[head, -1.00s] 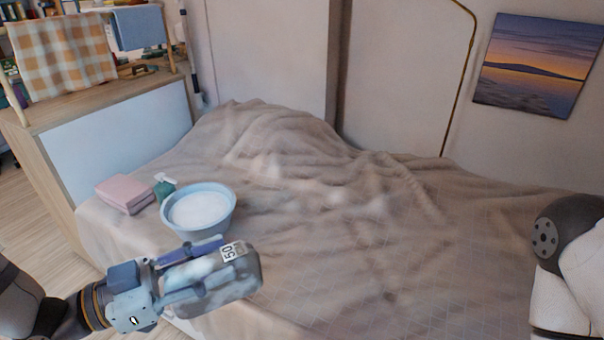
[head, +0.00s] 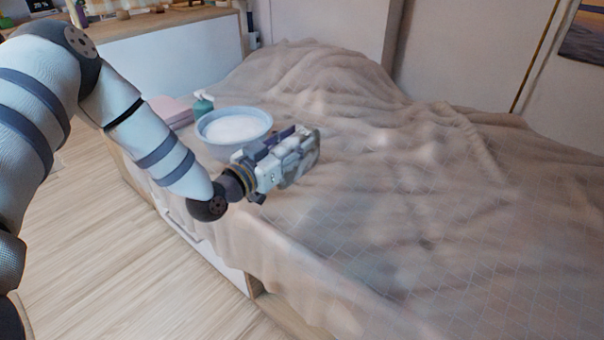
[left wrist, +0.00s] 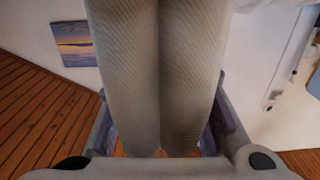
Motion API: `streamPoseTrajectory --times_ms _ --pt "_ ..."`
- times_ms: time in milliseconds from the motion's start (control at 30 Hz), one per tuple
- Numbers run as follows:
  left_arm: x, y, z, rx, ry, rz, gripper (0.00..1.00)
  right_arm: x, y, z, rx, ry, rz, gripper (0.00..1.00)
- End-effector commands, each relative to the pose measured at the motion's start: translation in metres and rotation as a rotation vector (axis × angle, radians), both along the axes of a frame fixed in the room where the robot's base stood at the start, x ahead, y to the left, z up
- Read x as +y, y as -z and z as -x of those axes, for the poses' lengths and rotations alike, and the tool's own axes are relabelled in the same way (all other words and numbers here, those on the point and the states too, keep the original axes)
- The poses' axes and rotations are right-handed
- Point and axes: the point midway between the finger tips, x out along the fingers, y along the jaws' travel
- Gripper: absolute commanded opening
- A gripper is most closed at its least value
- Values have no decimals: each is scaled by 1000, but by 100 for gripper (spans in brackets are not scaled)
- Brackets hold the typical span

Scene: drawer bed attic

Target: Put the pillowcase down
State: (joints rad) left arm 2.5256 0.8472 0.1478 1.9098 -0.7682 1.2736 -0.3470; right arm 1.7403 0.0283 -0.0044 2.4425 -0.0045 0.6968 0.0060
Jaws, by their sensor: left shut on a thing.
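My left gripper (head: 287,158) is above the near-left part of the bed, just right of a blue basin. It is shut on a folded, grey-beige bundle, the pillowcase (head: 307,163). In the left wrist view the pillowcase (left wrist: 160,75) shows as two thick ribbed folds pressed side by side between the fingers (left wrist: 160,125). The gripper hides part of it in the head view. Whether its lower edge touches the bed cover I cannot tell. My right gripper is out of view.
The blue basin (head: 258,118) with white contents stands on the rumpled beige bed cover (head: 390,210). A green pump bottle (head: 203,106) and a pink folded item (head: 172,112) lie left of it. The cover right of the gripper is free. Wooden floor (head: 120,240) runs along the bed.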

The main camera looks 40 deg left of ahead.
Motion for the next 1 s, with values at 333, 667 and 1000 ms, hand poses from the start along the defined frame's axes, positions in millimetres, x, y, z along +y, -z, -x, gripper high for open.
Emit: streamPoseTrajectory --times_ms 333,667,1000 --pt "20 55 -33 8 2 0 20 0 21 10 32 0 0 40" --pt "19 80 -32 4 4 1 20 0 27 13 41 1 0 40" --pt "19 84 -31 7 3 0 53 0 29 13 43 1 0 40"
